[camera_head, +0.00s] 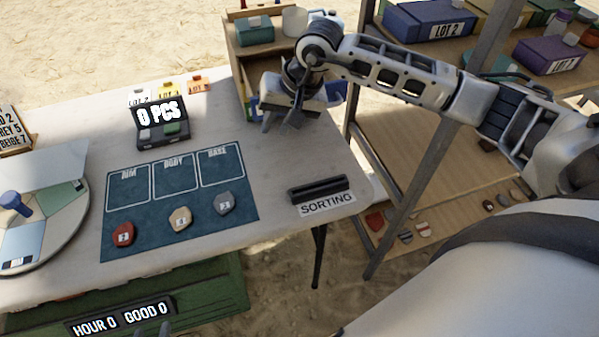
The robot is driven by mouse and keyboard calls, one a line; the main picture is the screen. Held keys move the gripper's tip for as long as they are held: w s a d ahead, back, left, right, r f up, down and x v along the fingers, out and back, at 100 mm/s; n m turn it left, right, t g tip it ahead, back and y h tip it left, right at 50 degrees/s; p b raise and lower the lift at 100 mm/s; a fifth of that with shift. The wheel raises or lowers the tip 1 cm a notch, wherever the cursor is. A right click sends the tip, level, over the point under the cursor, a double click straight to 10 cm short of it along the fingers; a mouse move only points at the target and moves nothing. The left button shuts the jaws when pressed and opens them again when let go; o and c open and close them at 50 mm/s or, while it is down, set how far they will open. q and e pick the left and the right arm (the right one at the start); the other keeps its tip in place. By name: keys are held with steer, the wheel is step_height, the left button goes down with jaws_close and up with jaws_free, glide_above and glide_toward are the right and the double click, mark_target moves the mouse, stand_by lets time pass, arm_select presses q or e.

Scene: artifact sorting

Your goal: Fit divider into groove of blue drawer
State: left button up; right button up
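The wooden cabinet (238,72) stands at the back right of the table. Blue drawer parts (335,93) show low at its front, partly behind my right gripper. My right gripper (283,120) points down in front of the cabinet, close to the drawer. Its fingers are small and dark, and I cannot tell whether they hold anything. I cannot make out the divider or the groove.
A teal mat (150,234) carries three numbered pieces. A black case (162,132) with a "0 PCS" display stands behind it. A dark holder (318,188) sits by the SORTING label. A round tray (70,232) is at left. A shelf rack (440,150) stands right.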

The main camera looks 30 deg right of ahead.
steer(key=s+a+r+m+y, duration=0.1)
steer(key=s+a+m+y, duration=0.25)
steer(key=a+m, duration=0.2)
steer(key=s+a+r+m+t+y, duration=0.1)
steer(key=s+a+m+y, duration=0.1)
steer(key=a+m+y, duration=0.4)
steer(key=s+a+r+m+y, duration=0.1)
steer(key=s+a+m+y, duration=0.3)
steer(key=a, duration=0.4)
steer(key=w+d+f+m+t+h, duration=0.1)
steer(key=d+f+m+t+h, duration=0.2)
steer(key=m, duration=0.8)
steer(key=d+f+m+t+h, duration=0.1)
steer(key=d+m+t+h, duration=0.3)
steer(key=m, duration=0.7)
steer(key=w+d+f+m+t+h, duration=0.1)
steer(key=f+m+t+h, duration=0.3)
steer(key=m, duration=0.7)
steer(key=s+d+f+m+g+h, duration=0.1)
steer(key=s+d+f+m+g, duration=0.1)
steer(key=s+f+m, duration=0.3)
steer(key=s+d+f+m+g+h, duration=0.2)
steer(key=s+f+m, duration=0.4)
steer(key=m, duration=0.5)
steer(key=shift+s+d+f+g, duration=0.3)
steer(key=shift+f+g, duration=0.4)
steer(key=shift+f, duration=0.15)
